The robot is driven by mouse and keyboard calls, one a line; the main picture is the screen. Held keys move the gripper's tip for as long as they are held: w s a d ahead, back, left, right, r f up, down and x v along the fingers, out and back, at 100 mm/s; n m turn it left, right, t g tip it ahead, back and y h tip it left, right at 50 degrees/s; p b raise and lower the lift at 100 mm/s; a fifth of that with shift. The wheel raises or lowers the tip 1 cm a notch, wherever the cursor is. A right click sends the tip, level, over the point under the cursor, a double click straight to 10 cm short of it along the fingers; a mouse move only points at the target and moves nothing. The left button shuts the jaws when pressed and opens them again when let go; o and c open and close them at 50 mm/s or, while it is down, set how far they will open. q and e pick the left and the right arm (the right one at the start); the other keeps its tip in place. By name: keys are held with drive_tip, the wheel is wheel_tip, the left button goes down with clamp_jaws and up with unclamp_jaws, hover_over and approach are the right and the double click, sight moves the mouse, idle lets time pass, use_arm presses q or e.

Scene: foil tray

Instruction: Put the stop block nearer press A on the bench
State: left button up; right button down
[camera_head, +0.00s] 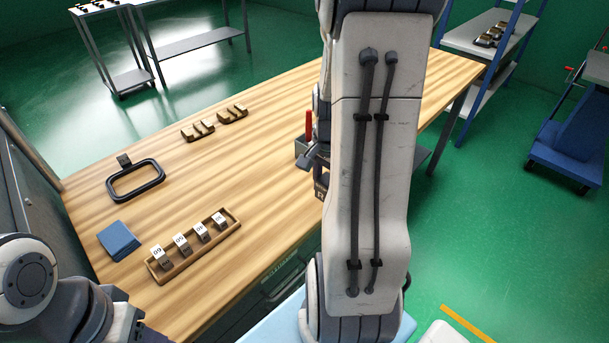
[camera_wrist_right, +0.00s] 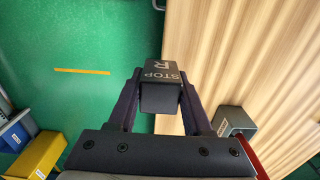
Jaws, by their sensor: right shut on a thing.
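My right gripper (camera_wrist_right: 160,92) is shut on a dark grey stop block (camera_wrist_right: 162,72) marked "STOP R". In the wrist view the block lies across the line between the green floor and the wooden bench (camera_wrist_right: 245,50); I cannot tell its height. In the head view the right arm hides most of that gripper; a bit of the block (camera_head: 321,187) shows beside the arm, near the front edge of the bench (camera_head: 265,150). My left gripper (camera_head: 122,325) is partly visible at the lower left, its jaws unclear. No press label is readable.
A grey device with a red lever (camera_head: 309,125) stands by the right arm. A wooden tray (camera_head: 158,275) holds several numbered blocks. A blue cloth (camera_head: 118,241), a black frame (camera_head: 136,180) and brown blocks (camera_head: 198,131) lie on the bench. Its middle is bare.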

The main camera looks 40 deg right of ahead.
hover_over(298, 207)
wheel_tip(298, 207, down, 4)
drive_tip(key=shift+f+p, duration=0.25)
drive_tip(key=shift+p, duration=0.1)
drive_tip(key=shift+f, duration=2)
drive_tip(key=shift+f, duration=0.2)
drive_tip(key=shift+c, duration=1.6)
unclamp_jaws()
drive_tip(key=shift+s, duration=0.1)
wheel_tip(298, 207, up, 12)
drive_tip(key=shift+r, duration=0.2)
